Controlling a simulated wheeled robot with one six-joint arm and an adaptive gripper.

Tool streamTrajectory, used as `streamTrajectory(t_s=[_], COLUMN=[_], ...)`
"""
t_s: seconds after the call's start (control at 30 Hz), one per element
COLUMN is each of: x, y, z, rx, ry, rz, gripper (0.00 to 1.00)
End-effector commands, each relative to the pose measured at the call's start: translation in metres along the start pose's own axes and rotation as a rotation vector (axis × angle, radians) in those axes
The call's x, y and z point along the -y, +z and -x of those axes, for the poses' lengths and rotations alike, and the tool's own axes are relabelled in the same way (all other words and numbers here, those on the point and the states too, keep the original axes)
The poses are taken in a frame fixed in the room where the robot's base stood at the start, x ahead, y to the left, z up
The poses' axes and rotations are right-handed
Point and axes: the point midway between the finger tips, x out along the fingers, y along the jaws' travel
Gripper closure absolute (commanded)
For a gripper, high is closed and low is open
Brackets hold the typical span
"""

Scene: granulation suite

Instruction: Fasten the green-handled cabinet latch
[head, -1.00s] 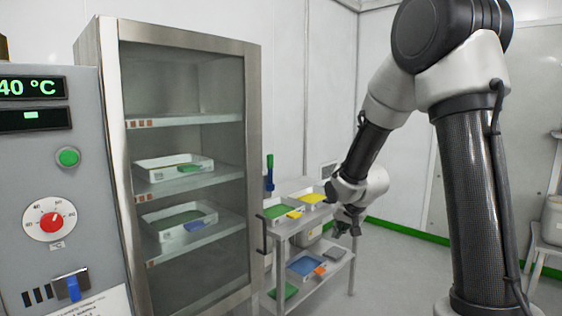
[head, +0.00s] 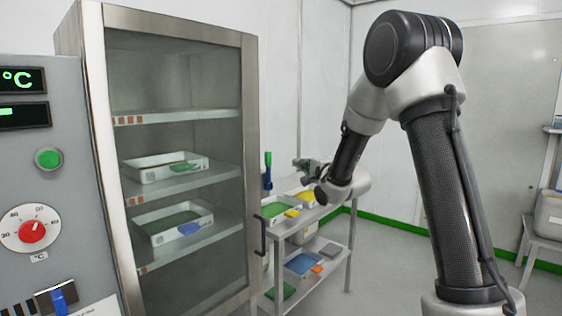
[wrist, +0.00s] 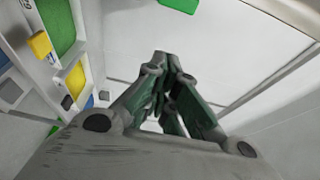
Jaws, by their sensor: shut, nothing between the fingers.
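The green handle (head: 268,159) stands upright on a dark blue stem just right of the steel-framed cabinet (head: 250,130) in the head view. The cabinet's glass door looks closed, but I cannot tell whether the latch is engaged. My gripper (head: 298,163) is at about handle height in the picture, to its right and pointing left, with a gap between them. In the wrist view my gripper (wrist: 163,60) is shut and empty. A green piece (wrist: 180,4), probably the handle, is cut off at the top edge there.
A dark door handle (head: 261,236) juts from the cabinet's right edge. A steel cart (head: 318,216) with trays and coloured scoops stands below my gripper. A control panel (head: 50,120) is at the left. Floor right of the cart is clear.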

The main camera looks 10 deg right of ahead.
Motion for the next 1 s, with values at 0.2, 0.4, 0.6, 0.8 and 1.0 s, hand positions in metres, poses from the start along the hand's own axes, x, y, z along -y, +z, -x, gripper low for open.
streamTrajectory(t_s=[0.2, 0.4, 0.6, 0.8, 1.0], x=[0.0, -0.001, -0.001, 0.0, 0.0], y=[0.0, 0.0, 0.001, 0.028, 0.037], z=[-0.017, -0.058, -0.1, -0.091, -0.087], rx=[0.001, 0.001, 0.001, 0.002, 0.0], ry=[0.0, 0.0, 0.001, 0.001, 0.001], rz=[0.001, 0.001, 0.002, 0.001, 0.002], gripper=[1.0, 1.0, 1.0, 1.0, 1.0])
